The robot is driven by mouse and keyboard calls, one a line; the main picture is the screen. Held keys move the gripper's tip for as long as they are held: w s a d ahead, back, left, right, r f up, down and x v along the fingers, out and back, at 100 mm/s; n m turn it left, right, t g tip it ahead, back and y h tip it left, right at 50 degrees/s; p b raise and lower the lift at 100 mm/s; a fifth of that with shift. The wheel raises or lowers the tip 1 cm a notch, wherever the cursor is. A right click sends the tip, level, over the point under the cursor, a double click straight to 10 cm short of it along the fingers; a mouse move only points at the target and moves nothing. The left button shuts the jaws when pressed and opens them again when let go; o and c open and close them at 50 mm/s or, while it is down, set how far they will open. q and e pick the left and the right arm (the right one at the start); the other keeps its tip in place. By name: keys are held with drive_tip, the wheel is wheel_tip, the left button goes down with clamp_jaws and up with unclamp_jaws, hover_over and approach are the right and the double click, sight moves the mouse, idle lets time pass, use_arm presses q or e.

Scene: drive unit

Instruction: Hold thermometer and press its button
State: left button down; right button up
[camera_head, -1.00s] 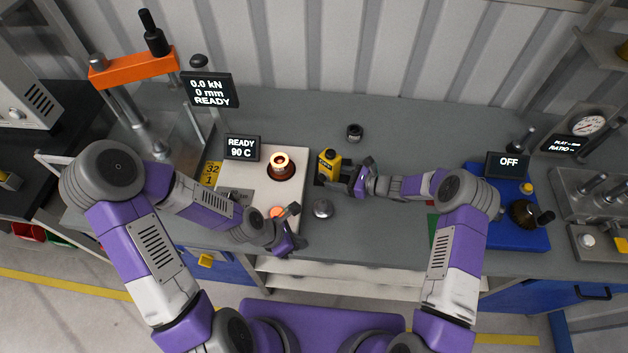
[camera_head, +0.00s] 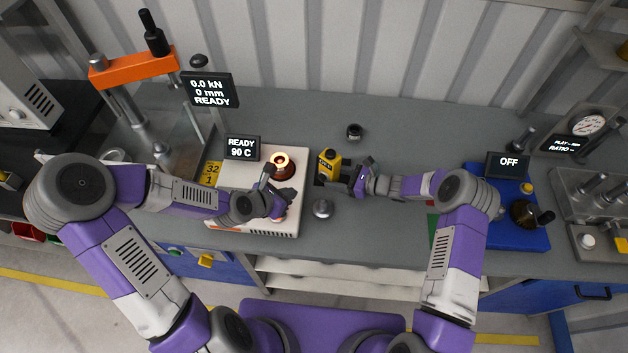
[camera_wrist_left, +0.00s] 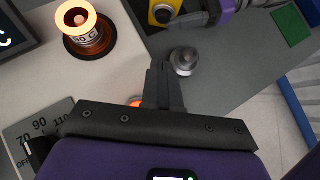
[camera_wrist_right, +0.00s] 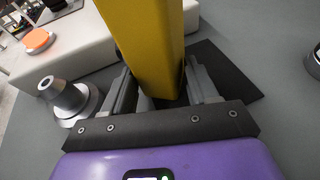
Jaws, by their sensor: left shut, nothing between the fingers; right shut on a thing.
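The thermometer (camera_head: 328,163) is a yellow and black handheld device, standing on or just above the bench beside the white heater. My right gripper (camera_head: 357,178) is shut on it from the right; in the right wrist view its yellow body (camera_wrist_right: 150,45) rises between the fingers. The button cannot be clearly made out. My left gripper (camera_head: 276,188) is shut and empty above the white heater, left of the thermometer and apart from it. In the left wrist view its closed fingers (camera_wrist_left: 163,85) point toward the gap between the glowing cup and a grey metal knob, with the thermometer (camera_wrist_left: 165,10) beyond.
The white heater (camera_head: 235,180) carries a glowing cup (camera_head: 281,163) close to my left gripper; its display (camera_head: 242,148) reads READY 90 C. A grey metal piece (camera_head: 323,208) stands in front of the thermometer, a dark one (camera_head: 354,131) behind.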

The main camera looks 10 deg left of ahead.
sight(321, 180)
use_arm(q)
drive_tip(key=x, duration=0.8)
use_arm(e)
drive_tip(key=shift+s+f, duration=0.1)
use_arm(q)
drive_tip(key=w+d, duration=0.2)
drive_tip(key=shift+w+f, duration=0.3)
drive_tip(key=shift+w, duration=0.05)
drive_tip(key=shift+w+d, duration=0.35)
drive_tip(key=shift+w, duration=0.2)
